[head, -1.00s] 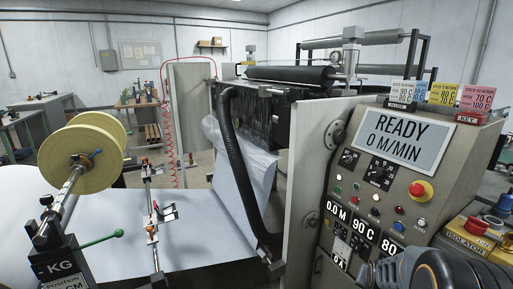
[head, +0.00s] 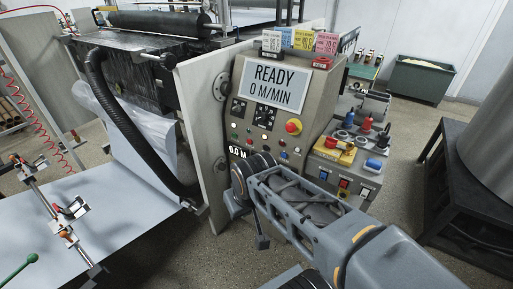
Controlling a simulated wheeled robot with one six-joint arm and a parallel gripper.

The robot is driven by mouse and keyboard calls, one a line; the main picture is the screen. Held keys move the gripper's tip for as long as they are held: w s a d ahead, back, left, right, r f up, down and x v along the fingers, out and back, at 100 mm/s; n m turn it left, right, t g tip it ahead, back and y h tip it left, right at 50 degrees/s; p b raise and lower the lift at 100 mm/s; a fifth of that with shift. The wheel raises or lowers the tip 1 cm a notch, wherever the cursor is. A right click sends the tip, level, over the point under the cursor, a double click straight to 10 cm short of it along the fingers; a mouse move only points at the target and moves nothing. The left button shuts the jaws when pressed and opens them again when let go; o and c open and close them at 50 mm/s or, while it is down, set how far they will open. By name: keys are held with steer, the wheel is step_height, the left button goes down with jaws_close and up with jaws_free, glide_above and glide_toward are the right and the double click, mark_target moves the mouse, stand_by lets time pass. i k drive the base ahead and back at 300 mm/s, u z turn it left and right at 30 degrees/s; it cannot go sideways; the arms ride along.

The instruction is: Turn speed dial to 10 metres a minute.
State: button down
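The control panel (head: 222,85) stands at the middle of the head view. Its display (head: 276,82) reads READY, 0 M/MIN. Below the display are two black dials: a smaller left dial (head: 238,107) and a larger right dial (head: 265,117) with white scale marks around it. Their labels are too small to read, so I cannot tell for certain which is the speed dial, nor its setting. My arm reaches from the lower right to just below the panel front. My gripper's fingers cannot be made out clearly at its end.
A red emergency button (head: 293,127) sits right of the dials, with small coloured lamps and buttons below. Coloured cards (head: 303,39) stand on top of the panel. A side console (head: 340,165) with coloured bottles is to the right. A black hose (head: 125,125) hangs left of the panel.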

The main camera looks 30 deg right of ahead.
mark_target(262, 116)
steer(key=z, duration=2.6)
steer(key=i, duration=0.8)
steer(key=u, duration=3.2)
steer(key=i, duration=0.4)
steer(key=u, duration=0.9)
